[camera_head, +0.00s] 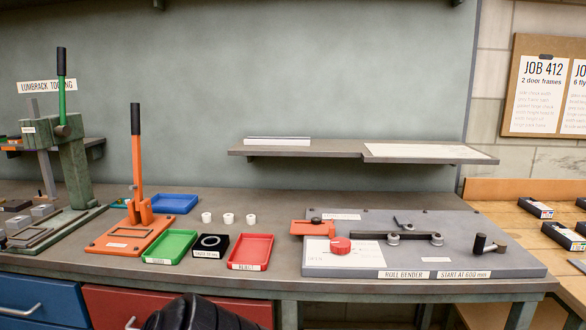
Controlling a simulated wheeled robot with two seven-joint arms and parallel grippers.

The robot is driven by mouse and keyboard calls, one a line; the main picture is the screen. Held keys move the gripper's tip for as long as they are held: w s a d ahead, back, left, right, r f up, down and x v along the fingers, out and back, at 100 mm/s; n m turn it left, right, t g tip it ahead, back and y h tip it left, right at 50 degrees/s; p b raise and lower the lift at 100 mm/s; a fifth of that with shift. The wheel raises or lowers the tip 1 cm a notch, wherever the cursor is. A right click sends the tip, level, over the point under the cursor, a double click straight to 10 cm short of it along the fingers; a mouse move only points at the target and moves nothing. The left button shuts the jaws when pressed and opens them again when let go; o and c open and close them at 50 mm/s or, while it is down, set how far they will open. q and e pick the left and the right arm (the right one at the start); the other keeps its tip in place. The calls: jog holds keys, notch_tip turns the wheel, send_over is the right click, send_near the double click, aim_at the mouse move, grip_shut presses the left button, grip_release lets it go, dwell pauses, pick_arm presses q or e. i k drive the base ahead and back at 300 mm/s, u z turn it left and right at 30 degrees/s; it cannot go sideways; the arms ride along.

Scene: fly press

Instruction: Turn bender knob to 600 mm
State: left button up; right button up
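The roll bender (470,230) is a grey plate on the right part of the bench. A red round knob (340,246) sits on a white dial plate (375,262) at its front left. The dial markings are too small to read, so I cannot tell the knob's setting. Labels on the front edge read "ROLL BENDER" (405,275) and "START AT 600 mm" (464,275). A dark bar with rollers (395,237) and a black-handled crank (488,244) are right of the knob. Neither gripper's fingers show; a dark ribbed shape at the bottom edge hides part of the drawers.
An orange lever press (136,215), a green press (72,165), green (170,245), red (250,252) and blue (174,204) trays, a black block with a ring (210,246) and white rings (228,218) stand left. A shelf (310,149) hangs above.

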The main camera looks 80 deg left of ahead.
aim_at(339, 244)
jog(key=z, duration=0.45)
jog(key=k, duration=0.25)
jog(key=u, duration=2.1)
jog(key=i, duration=0.95)
jog(key=u, duration=0.85)
